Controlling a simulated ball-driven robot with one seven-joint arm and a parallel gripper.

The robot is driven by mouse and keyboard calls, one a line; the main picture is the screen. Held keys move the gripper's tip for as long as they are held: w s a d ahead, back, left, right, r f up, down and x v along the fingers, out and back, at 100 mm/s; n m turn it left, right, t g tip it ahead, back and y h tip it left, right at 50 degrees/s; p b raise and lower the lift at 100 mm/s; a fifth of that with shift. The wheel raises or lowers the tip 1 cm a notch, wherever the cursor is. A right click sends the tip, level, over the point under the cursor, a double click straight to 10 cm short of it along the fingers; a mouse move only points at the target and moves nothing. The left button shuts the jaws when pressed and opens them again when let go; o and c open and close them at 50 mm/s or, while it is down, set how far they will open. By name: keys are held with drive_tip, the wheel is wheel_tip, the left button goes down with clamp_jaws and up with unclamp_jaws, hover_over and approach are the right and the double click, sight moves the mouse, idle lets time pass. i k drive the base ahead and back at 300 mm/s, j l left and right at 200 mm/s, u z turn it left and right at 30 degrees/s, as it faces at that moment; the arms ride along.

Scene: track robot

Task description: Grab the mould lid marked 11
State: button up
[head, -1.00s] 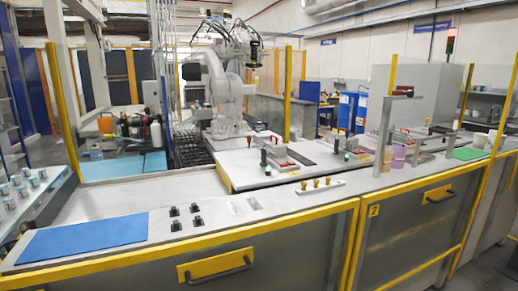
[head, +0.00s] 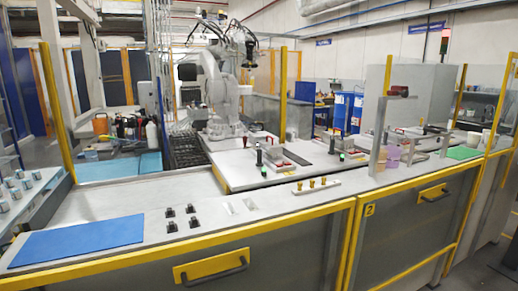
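No lid with a readable 11 shows in the head view; any markings are too small to read. Several small black blocks (head: 193,221) stand on the grey bench top (head: 130,200) right of the blue mat (head: 78,240). Two pale flat pieces (head: 250,203) lie to their right. Several small grey metal cylinders (head: 15,191) stand on a side surface at the left edge. I cannot tell whether any of these is the mould lid. My gripper is not in view.
A pale bar with brass pegs (head: 316,187) lies right of centre. Behind it is a raised white plate (head: 235,166) with clamps. A large white robot arm (head: 219,90) stands at the back. Yellow posts (head: 283,92) rise along the bench. Floor shows at the lower right.

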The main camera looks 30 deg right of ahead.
sight(274, 147)
drive_tip(key=i+j+z, duration=0.15)
drive_tip(key=z, duration=0.25)
drive_tip(key=i+j+z, duration=0.35)
